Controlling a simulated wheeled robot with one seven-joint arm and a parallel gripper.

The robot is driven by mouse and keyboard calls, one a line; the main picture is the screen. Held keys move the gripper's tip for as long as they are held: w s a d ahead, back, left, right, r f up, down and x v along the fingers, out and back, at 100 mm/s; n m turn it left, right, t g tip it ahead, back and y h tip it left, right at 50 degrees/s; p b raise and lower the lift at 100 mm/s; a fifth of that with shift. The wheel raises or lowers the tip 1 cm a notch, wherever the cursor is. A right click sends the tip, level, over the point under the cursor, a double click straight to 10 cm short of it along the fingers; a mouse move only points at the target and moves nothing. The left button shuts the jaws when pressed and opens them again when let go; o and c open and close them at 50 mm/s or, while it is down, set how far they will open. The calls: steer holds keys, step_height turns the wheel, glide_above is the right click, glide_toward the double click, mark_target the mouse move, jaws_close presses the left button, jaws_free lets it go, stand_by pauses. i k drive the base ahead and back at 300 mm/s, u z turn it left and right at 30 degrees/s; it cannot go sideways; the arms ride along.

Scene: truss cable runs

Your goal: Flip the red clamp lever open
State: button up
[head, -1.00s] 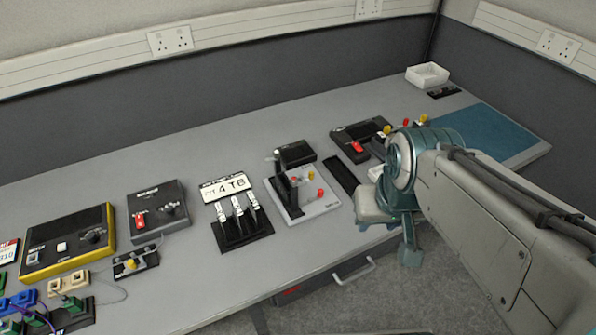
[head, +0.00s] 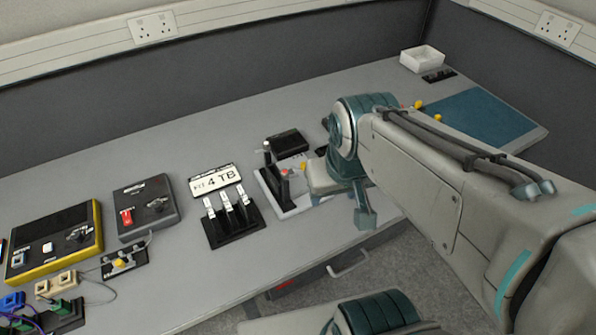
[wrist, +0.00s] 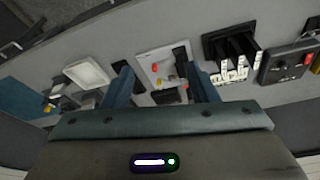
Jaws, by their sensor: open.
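Left of the plate is a black base with several silver levers (head: 232,222). Farther left is a grey box with a red switch (head: 126,217) and a yellow-edged box (head: 50,245). A black box (head: 288,143) sits behind the plate. A blue mat (head: 480,122) lies at right.

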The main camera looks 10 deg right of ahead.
mark_target(303, 192)
steer(key=u, duration=1.75)
steer(key=k, duration=0.85)
steer(key=z, duration=1.3)
steer(key=i, duration=0.5)
steer(key=u, duration=0.05)
